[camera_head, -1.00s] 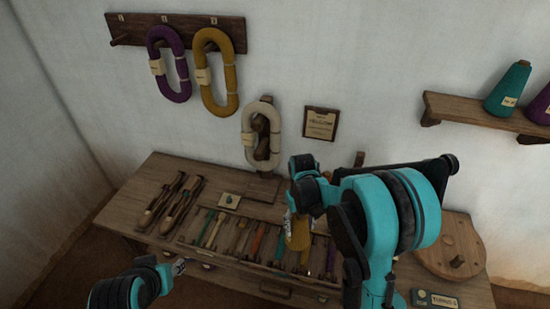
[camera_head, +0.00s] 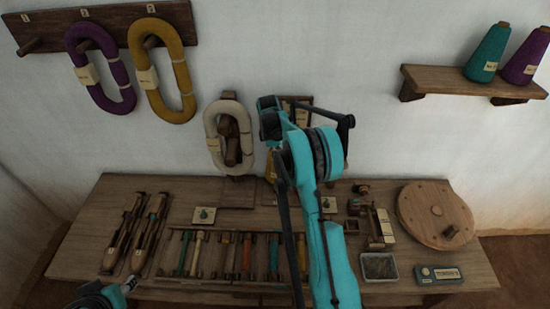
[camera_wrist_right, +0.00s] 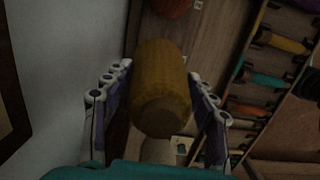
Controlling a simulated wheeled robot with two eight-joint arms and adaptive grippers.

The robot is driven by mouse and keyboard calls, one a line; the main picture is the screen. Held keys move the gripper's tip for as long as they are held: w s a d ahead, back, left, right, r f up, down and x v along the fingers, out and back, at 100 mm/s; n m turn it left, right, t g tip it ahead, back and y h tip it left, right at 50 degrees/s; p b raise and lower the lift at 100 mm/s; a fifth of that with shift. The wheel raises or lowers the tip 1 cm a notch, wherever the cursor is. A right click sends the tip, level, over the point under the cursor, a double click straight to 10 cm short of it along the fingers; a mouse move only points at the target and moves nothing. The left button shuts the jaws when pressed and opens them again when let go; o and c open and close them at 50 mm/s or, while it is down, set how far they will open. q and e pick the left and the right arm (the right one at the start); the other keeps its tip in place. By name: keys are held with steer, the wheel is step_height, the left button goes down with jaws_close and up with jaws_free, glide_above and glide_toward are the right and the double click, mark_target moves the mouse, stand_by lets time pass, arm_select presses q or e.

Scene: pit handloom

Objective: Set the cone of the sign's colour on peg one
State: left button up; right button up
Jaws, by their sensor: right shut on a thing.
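A yellow cone (camera_wrist_right: 160,80) sits upside or tilted between the fingers of my right gripper (camera_wrist_right: 160,75), which is shut on it. In the head view only a sliver of the yellow cone (camera_head: 270,166) shows beside my right arm, in front of the wall. The sign (camera_head: 298,102) on the wall is mostly hidden by that arm, and its words cannot be read now. A bare peg (camera_head: 30,45) under label 1 is at the left of the wall rack (camera_head: 110,20). My left gripper (camera_head: 130,284) is low at the left, its opening unclear.
Purple (camera_head: 100,68) and yellow (camera_head: 162,70) skeins hang on the rack. A cream skein (camera_head: 228,138) hangs lower. Teal (camera_head: 488,52) and purple (camera_head: 525,57) cones stand on a shelf. The bench holds spools, shuttles, a tray (camera_head: 380,267) and a round wooden disc with a peg (camera_head: 437,214).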

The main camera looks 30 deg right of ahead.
mark_target(277, 174)
steer(key=shift+f+b, duration=2.85)
steer(key=shift+f, duration=1.75)
steer(key=o, duration=2.1)
steer(key=shift+r, duration=0.15)
step_height(277, 174, up, 8)
steer(key=p, duration=0.5)
steer(key=shift+s+f, duration=0.1)
steer(key=shift+f, duration=0.1)
